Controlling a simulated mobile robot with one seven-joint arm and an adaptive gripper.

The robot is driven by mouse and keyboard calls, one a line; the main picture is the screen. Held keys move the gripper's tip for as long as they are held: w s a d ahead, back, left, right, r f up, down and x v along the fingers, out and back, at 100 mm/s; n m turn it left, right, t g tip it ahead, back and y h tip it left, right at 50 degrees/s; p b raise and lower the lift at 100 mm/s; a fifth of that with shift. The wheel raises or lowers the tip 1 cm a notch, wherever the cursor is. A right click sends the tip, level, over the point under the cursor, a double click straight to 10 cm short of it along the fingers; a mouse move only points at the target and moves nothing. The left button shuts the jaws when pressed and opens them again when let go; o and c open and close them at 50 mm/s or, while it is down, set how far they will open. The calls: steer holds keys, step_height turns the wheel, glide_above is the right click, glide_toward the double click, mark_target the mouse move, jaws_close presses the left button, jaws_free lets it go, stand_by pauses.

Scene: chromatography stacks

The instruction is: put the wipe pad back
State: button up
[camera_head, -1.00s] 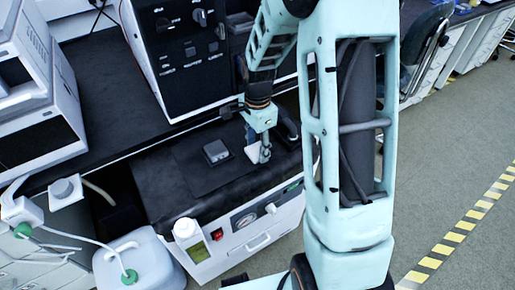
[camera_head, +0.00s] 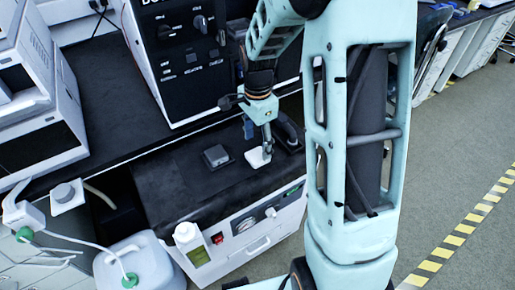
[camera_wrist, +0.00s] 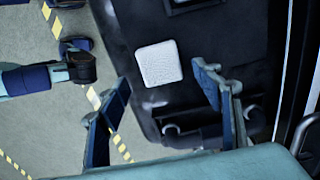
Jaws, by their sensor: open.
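The wipe pad (camera_head: 257,158) is a small white square on the black top of the low white unit. It lies close to the fingertips of my gripper (camera_head: 258,141). In the wrist view the whole pad (camera_wrist: 159,63) shows, textured and slightly turned. My gripper (camera_wrist: 161,80) has its two blue fingers spread wide there, with nothing held between them. The pad appears beyond the fingertips, in line with the gap. I cannot tell the exact height of the fingers above it.
A dark handle-like object (camera_head: 288,130) stands close right of my gripper. A tall instrument (camera_head: 180,50) rises behind.

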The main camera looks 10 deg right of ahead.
mark_target(257, 155)
step_height(257, 155, up, 8)
steer(key=p, duration=0.1)
steer(key=shift+f, duration=0.2)
stand_by(0.3)
